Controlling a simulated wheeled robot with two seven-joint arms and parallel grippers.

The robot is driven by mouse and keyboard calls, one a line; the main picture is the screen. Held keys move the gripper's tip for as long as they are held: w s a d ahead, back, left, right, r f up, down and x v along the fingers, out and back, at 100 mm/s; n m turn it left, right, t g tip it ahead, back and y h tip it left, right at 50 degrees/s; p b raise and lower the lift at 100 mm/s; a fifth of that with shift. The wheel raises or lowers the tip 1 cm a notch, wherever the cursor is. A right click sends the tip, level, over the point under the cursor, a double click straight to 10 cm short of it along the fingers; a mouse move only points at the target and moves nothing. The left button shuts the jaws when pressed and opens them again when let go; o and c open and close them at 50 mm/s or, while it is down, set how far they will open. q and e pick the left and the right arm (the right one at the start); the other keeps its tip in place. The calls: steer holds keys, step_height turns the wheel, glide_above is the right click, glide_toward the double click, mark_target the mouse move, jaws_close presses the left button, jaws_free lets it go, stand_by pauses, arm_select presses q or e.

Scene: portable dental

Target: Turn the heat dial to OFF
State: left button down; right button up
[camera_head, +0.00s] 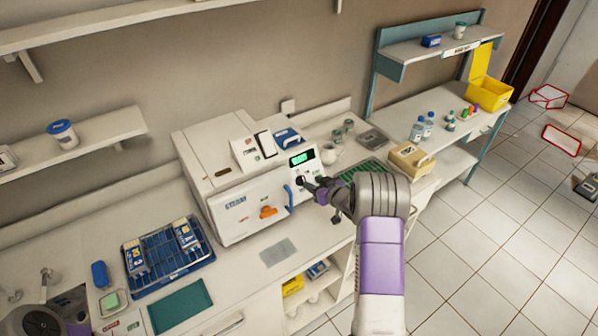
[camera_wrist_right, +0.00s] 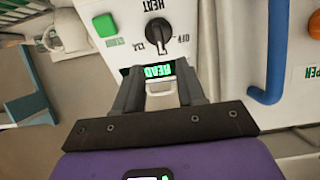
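The black heat dial (camera_wrist_right: 158,34) is on a white panel in the right wrist view, with HEAT lettering beside it and an OFF mark to its right. I cannot tell exactly which mark its pale pointer lines up with. My right gripper (camera_wrist_right: 158,75) is open, its dark fingers apart and just short of the dial. A lit green display (camera_wrist_right: 158,70) shows between the fingers. In the head view my right gripper (camera_head: 316,187) is at the front panel of the white machine (camera_head: 232,218). Dark and purple parts at the bottom left seem to be my left arm; its fingers are unclear.
A blue handle (camera_head: 289,198) and an orange knob (camera_head: 268,212) sit on the machine's front. A blue rack (camera_head: 165,262) and a teal tray (camera_head: 180,306) lie on the counter. A yellow box (camera_head: 489,93) stands on the right table.

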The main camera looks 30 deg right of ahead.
mark_target(303, 178)
steer(key=shift+x, duration=3.15)
steer(key=shift+a, duration=0.1)
steer(key=shift+c, duration=0.3)
jaws_close()
